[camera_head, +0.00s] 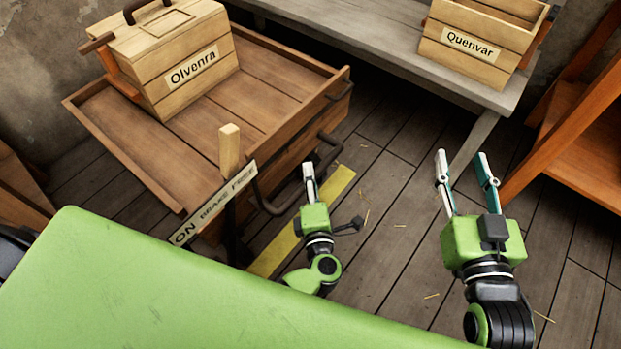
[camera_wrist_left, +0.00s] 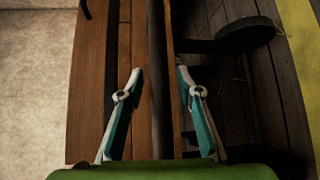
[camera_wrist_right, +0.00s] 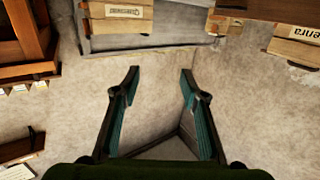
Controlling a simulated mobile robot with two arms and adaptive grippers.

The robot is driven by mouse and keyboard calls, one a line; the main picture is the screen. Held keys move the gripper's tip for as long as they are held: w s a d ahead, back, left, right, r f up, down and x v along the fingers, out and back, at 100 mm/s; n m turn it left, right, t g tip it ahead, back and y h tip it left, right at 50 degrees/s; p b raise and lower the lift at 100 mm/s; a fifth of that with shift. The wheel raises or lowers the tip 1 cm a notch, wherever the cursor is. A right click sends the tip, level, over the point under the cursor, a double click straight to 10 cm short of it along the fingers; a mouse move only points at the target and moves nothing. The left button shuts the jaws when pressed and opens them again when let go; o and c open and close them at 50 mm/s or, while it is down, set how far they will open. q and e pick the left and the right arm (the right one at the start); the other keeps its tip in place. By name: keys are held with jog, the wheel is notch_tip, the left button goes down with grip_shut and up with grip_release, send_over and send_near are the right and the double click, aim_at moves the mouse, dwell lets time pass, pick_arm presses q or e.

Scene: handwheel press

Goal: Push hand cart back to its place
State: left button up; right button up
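The hand cart (camera_head: 110,135) is a wooden tray on the left of the head view, with dark metal handles (camera_head: 270,200) on its near right side. A brake lever (camera_head: 229,150) with a pale wooden grip stands behind a plate (camera_head: 215,203) marked ON, BRAKE, FREE. My left gripper (camera_head: 308,170) is beside the cart's right side. In the left wrist view its fingers (camera_wrist_left: 158,72) are apart, with a dark bar (camera_wrist_left: 158,100) between them; I cannot tell whether they touch it. My right gripper (camera_head: 461,156) is open and empty over the floor, right of the cart.
A wooden box labelled Olvenra (camera_head: 190,80) sits on the cart. A grey bench (camera_head: 370,38) at the back bears a crate labelled Quenvar (camera_head: 465,45). An orange-brown shelf (camera_head: 570,140) stands at right. A yellow stripe (camera_head: 335,187) marks the plank floor.

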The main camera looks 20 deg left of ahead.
pick_arm(q)
grip_shut()
jog(key=shift+a, duration=0.1)
